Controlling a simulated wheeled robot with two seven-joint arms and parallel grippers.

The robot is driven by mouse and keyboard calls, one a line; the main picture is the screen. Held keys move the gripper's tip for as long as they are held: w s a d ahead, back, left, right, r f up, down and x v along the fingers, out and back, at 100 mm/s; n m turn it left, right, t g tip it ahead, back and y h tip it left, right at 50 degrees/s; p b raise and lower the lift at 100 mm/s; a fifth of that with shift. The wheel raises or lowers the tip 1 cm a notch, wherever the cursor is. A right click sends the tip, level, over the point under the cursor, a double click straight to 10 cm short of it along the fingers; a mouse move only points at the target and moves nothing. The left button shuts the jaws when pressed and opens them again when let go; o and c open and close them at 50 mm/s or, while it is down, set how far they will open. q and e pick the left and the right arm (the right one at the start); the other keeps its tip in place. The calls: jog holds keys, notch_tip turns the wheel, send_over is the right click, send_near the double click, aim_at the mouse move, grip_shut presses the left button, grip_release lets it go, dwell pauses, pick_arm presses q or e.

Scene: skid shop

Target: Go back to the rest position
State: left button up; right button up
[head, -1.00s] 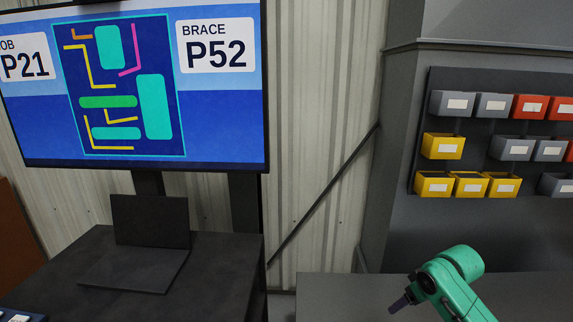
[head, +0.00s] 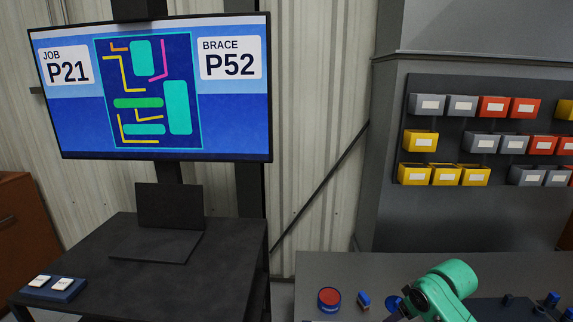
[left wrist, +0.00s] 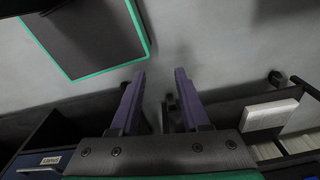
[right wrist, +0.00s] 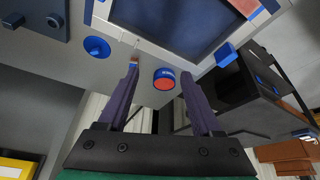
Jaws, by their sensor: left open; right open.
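My left gripper (left wrist: 159,72) is open in the left wrist view, its two purple fingers apart with nothing between them. My right gripper (right wrist: 158,70) is open and empty in the right wrist view. A round red-topped, blue-collared piece (right wrist: 164,80) shows between and beyond its fingers. In the head view, a teal link of my right arm shows at the lower right over the grey bench; the gripper there is mostly cut off by the frame edge. My left arm is not in the head view.
A screen (head: 150,90) reads JOB P21 and BRACE P52. Below it is a dark table (head: 215,255) with a laptop-like stand and a blue block with white tags (head: 54,287). The grey bench (head: 320,268) carries a red-and-blue round piece (head: 329,299) and small blue parts. Bins (head: 430,174) hang behind.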

jog(key=s+a+f, duration=0.4)
jog(key=s, duration=0.2)
jog(key=s+a+f, duration=0.3)
jog(key=s, duration=0.3)
jog(key=s+d+f+m+g+h, duration=0.1)
jog(key=s+d+m, duration=0.1)
jog(key=s, duration=0.7)
notch_tip(320, 180, down, 27)
jog(key=s+g+b, duration=0.1)
jog(key=s+b, duration=0.1)
jog(key=b, duration=0.3)
pick_arm(q)
notch_tip(320, 180, down, 10)
jog(key=w+b, duration=0.1)
jog(key=b, duration=0.4)
pick_arm(e)
jog(key=s+d+f+g, duration=0.1)
jog(key=s+d+f, duration=0.2)
jog(key=s+f, duration=1.4)
notch_tip(320, 180, down, 3)
jog(key=shift+r+h, duration=0.1)
jog(key=shift+h, duration=0.2)
